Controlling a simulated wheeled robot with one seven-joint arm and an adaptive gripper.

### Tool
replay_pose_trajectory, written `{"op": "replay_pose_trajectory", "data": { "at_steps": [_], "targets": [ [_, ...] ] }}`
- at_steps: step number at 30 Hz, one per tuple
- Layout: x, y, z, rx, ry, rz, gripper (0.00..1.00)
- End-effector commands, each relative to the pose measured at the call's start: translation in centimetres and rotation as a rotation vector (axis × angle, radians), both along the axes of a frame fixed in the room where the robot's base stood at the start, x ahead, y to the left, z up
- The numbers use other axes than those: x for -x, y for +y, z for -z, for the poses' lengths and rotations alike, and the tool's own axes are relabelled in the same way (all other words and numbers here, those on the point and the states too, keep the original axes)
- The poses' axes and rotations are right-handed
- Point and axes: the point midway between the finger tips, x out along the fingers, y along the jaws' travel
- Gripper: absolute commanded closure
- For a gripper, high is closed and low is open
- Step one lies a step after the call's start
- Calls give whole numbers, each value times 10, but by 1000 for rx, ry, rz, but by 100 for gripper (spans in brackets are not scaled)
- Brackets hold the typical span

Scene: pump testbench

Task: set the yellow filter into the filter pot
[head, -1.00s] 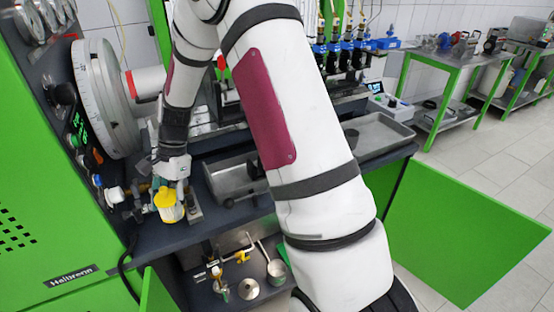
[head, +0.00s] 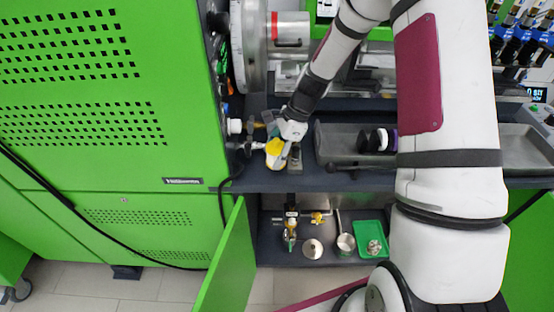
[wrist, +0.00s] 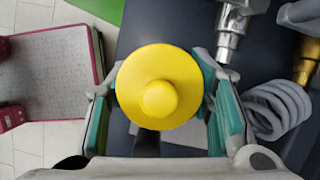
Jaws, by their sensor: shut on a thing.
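The yellow filter (head: 275,152) has a round yellow cap and a pale body, seen at the bench's front left in the head view. My gripper (head: 284,152) is shut on it. In the wrist view the filter's yellow cap (wrist: 160,88) sits between my two green-padded fingers (wrist: 160,105) and hides what is below it. I cannot tell for sure which thing is the filter pot. A small metal pot with a handle (head: 345,243) and a brass-topped vessel (head: 290,236) stand on the lower shelf, well below my gripper.
Pipe fittings (head: 236,126) jut from the green cabinet (head: 90,110) just left of the filter. A grey metal tray (head: 345,160) holding black round parts (head: 376,140) lies to the right. An open green door (head: 228,262) borders the lower shelf. A grey coiled hose (wrist: 275,108) is near my gripper.

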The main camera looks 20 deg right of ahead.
Motion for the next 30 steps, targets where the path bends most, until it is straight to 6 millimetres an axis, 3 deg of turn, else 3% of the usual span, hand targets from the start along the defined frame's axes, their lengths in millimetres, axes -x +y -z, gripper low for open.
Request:
{"op": "replay_pose_trajectory", "data": {
  "at_steps": [6,17,18,19,30],
  "targets": [
    [1,0,28,0,2,-1,82],
    [0,0,32,0,2,-1,82],
    [0,0,32,0,2,-1,47],
    [0,0,32,0,1,0,44],
    [0,0,28,0,1,-1,44]
  ]
}}
